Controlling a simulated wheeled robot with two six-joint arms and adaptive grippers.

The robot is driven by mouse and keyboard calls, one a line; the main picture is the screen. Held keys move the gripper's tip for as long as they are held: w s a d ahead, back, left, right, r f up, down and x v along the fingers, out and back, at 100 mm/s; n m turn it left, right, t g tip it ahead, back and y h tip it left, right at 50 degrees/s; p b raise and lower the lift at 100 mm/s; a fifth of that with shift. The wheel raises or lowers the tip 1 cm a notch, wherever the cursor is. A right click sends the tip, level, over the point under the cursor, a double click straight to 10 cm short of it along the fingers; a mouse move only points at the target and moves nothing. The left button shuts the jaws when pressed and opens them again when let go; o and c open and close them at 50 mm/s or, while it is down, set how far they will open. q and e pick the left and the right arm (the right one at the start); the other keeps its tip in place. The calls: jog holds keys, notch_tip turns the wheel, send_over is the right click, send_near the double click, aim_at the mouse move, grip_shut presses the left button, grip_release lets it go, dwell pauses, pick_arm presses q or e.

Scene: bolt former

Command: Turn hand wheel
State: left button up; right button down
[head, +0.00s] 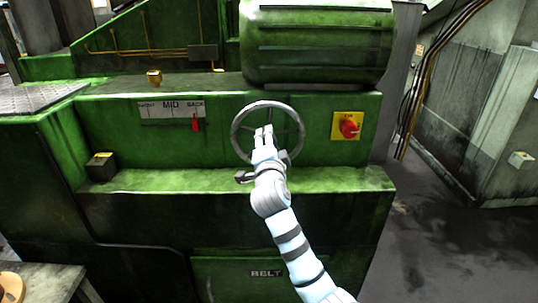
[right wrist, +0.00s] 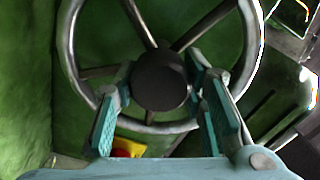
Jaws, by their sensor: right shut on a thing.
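The hand wheel (head: 268,104) is a grey metal ring with spokes on the front of the green machine. In the right wrist view its rim (right wrist: 68,45) and spokes surround a dark round hub (right wrist: 160,80). My right gripper (head: 264,131) is at the middle of the wheel, covering the hub in the head view. In the right wrist view its teal-padded fingers stand on either side of the hub, shut on the wheel there. A red pointer (head: 195,124) sits near the right end of a marked scale (head: 165,109). My left gripper is not in view.
A yellow plate with a red rotary switch (head: 348,126) is right of the wheel. A green ledge (head: 340,180) juts out below it, and a large ribbed green motor (head: 318,45) sits above. A small dark box (head: 101,167) stands on the ledge's left. Floor is open at right.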

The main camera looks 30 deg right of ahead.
jog(key=m+b, duration=0.5)
jog(key=shift+f, duration=0.3)
jog(key=shift+m+b, duration=0.65)
jog(key=shift+m, duration=0.55)
jog(key=shift+r+m, duration=0.1)
jog(key=shift+m, duration=0.3)
jog(key=shift+b, duration=0.4)
jog(key=shift+m, duration=0.3)
jog(key=c, duration=1.3)
grip_release()
jog(key=o, duration=0.3)
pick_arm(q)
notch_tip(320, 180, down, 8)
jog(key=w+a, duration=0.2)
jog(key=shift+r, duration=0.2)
